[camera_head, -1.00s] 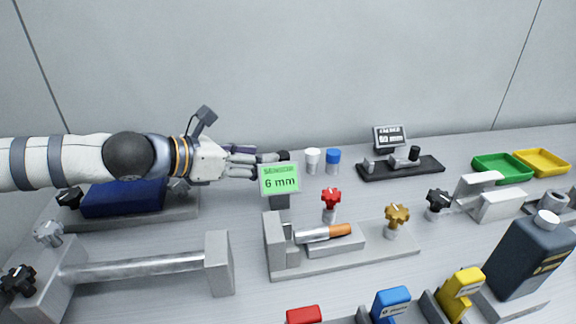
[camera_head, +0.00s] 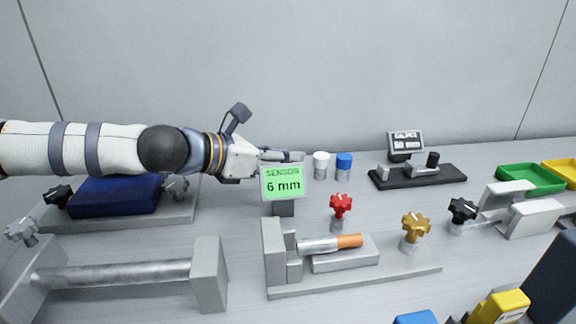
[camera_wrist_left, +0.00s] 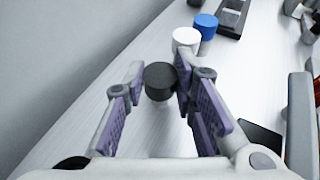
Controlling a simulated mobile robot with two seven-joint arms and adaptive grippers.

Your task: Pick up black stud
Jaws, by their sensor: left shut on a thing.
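The black stud (camera_wrist_left: 160,80), a short post with a round black cap, shows in the left wrist view between the fingertips of my left gripper. Its cap is against the right finger there, and its lower part is mostly hidden. In the head view my left gripper (camera_head: 284,157) is behind the green sensor display, its fingers pointing right and closed on the stud. A white-capped stud (camera_head: 321,165) and a blue-capped stud (camera_head: 343,165) stand just right of the fingertips. My right gripper is not in view.
The sensor display (camera_head: 283,183) reading 6 mm stands in front of the left fingers. A grey fixture (camera_head: 350,285) with red and gold knobs is nearer. A black gauge stand (camera_head: 440,177) and green tray (camera_head: 530,179) are to the right. The wall is close behind.

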